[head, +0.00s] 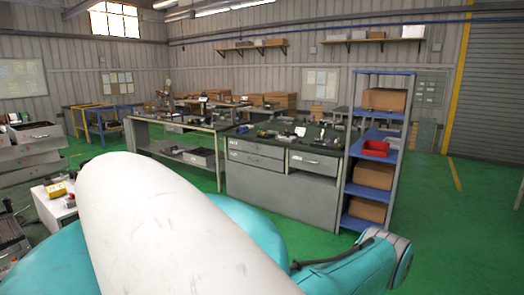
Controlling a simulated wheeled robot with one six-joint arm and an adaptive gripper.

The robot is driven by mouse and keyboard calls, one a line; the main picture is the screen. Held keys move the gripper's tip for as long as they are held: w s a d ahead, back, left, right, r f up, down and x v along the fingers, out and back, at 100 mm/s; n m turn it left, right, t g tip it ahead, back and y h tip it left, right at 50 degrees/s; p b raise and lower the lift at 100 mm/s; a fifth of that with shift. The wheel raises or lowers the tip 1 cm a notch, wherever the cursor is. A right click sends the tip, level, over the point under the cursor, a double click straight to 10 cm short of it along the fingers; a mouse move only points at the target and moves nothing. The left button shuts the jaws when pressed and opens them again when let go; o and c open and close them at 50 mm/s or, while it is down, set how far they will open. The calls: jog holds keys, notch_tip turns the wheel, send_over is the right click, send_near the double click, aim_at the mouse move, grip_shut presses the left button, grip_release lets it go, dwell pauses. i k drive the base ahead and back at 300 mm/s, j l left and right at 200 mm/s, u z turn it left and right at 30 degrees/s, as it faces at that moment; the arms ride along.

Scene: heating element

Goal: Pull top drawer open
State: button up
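A grey workbench cabinet (275,190) stands in the middle of the room, beyond my arm. Its left side has two stacked drawers: the upper drawer (257,149) and the lower drawer (256,162). A third drawer (315,162) sits to their right at the top of the cabinet. All three look shut, with small handles on their fronts. My white and teal arm fills the lower foreground. My gripper is not in view, so whether it is open or shut does not show.
A blue shelf unit (348,222) with cardboard boxes and a red bin (376,148) stands right of the cabinet. Another workbench (175,153) stands to the left. Green floor (455,235) is clear at the right.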

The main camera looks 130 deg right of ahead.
aim_at(269, 150)
jog(key=z, duration=4.15)
jog(key=i, duration=3.7)
jog(key=i+u, duration=0.35)
jog(key=i, duration=0.5)
